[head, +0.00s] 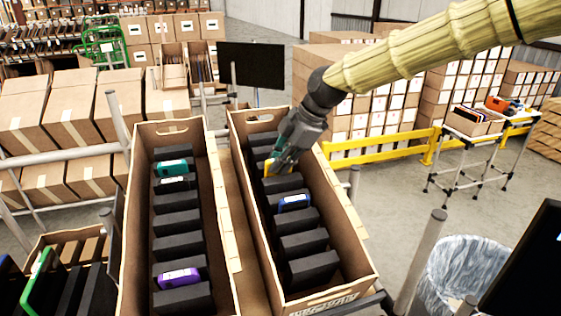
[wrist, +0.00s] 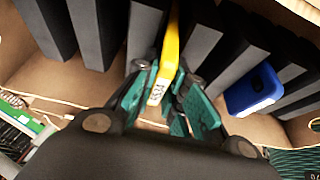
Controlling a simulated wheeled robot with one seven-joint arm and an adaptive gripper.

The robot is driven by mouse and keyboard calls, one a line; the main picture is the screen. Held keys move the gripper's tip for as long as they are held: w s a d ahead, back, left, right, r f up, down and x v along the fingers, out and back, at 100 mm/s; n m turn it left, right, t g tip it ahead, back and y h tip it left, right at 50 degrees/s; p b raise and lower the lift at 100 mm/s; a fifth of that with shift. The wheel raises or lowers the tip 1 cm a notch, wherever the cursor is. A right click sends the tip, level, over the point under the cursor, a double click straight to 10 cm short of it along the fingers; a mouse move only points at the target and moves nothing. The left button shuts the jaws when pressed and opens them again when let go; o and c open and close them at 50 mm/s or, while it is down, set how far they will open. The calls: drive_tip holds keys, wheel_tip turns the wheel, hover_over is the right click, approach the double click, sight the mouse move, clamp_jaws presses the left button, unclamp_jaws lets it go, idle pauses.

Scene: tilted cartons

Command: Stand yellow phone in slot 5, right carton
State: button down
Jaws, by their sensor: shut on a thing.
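The yellow phone (wrist: 170,45) is between my gripper's teal fingers (wrist: 163,92), its white label facing the wrist camera. It lines up with a gap between two black dividers in the right carton (head: 355,262); I cannot tell how deep it sits. In the head view only a small yellow edge (head: 267,168) shows beside my gripper (head: 276,168), which hides the rest. A blue phone (head: 294,202) stands in a nearer slot of the same carton and also shows in the wrist view (wrist: 253,90). The slot numbers are not readable.
The left carton (head: 138,250) holds black dividers, a teal phone (head: 174,184) and a purple phone (head: 178,278). The right carton's walls rise close around my gripper. A clear-lined bin (head: 463,272) and a dark screen (head: 530,270) stand at the right.

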drive_tip(key=shift+s+f, duration=0.2)
drive_tip(key=shift+f, duration=0.3)
drive_tip(key=c, duration=1.4)
unclamp_jaws()
drive_tip(key=shift+s+d, duration=0.1)
drive_tip(key=shift+s, duration=0.05)
drive_tip(key=shift+w, duration=0.2)
drive_tip(key=shift+w+r, duration=0.1)
drive_tip(key=shift+r, duration=0.1)
drive_tip(key=shift+d+r, duration=0.1)
drive_tip(key=shift+r, duration=0.35)
drive_tip(key=v, duration=1.1)
drive_tip(key=shift+r, duration=0.1)
drive_tip(key=shift+s+d+r+p, duration=0.1)
drive_tip(key=shift+s+r+p, duration=0.2)
drive_tip(key=shift+r+p, duration=0.7)
drive_tip(key=shift+s+d+r+p, duration=0.1)
drive_tip(key=shift+s+r+p, duration=0.4)
drive_tip(key=shift+r, duration=0.75)
drive_tip(key=shift+s+d+r+p, duration=0.1)
drive_tip(key=shift+s+r+p, duration=0.05)
drive_tip(key=shift+r+p, duration=0.9)
